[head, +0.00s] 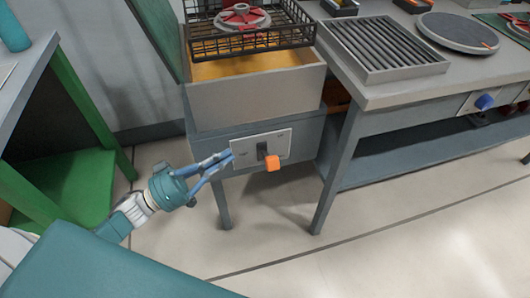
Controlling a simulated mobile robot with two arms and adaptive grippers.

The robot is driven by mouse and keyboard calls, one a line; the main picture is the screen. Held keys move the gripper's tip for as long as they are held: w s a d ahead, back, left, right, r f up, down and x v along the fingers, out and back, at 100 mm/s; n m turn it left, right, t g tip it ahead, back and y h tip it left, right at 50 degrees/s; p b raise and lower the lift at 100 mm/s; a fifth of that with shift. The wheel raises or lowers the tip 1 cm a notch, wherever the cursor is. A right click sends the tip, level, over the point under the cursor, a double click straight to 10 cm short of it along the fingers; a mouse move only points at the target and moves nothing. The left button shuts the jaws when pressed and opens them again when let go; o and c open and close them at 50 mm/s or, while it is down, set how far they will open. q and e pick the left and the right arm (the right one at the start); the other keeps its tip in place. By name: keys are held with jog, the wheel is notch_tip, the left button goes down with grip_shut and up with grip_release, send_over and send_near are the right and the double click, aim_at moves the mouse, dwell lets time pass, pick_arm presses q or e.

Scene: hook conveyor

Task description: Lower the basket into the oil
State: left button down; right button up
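A black wire basket (296,39) sits raised over an open grey fryer box (256,101). A grey disc with a red fitting (241,18) shows at the basket. Yellow-orange oil (222,69) shows under the basket. On the fryer's front, a pale panel (250,146) carries a dark slot and a lever with an orange handle (272,163). My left gripper (230,158) is at the panel's left edge, its blue fingers meeting at the tips, to the left of the orange handle and apart from it. My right gripper is not in view.
A grey counter (385,95) to the right bears a ribbed grill (382,48) and a round dark plate (458,32). A green shelf unit (75,186) stands at the left. The floor before the fryer is clear.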

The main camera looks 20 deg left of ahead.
aim_at(268, 158)
pick_arm(q)
jog(key=shift+a, duration=0.1)
jog(key=x, duration=1)
jog(key=s+f, duration=0.1)
jog(key=s+d+f+b, duration=0.1)
jog(key=f, duration=0.1)
jog(key=shift+d+f, duration=0.15)
jog(key=shift+f, duration=0.05)
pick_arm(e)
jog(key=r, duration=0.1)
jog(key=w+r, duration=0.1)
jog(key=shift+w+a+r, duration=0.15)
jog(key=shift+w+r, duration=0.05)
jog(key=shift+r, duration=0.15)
pick_arm(q)
jog(key=shift+f, duration=0.15)
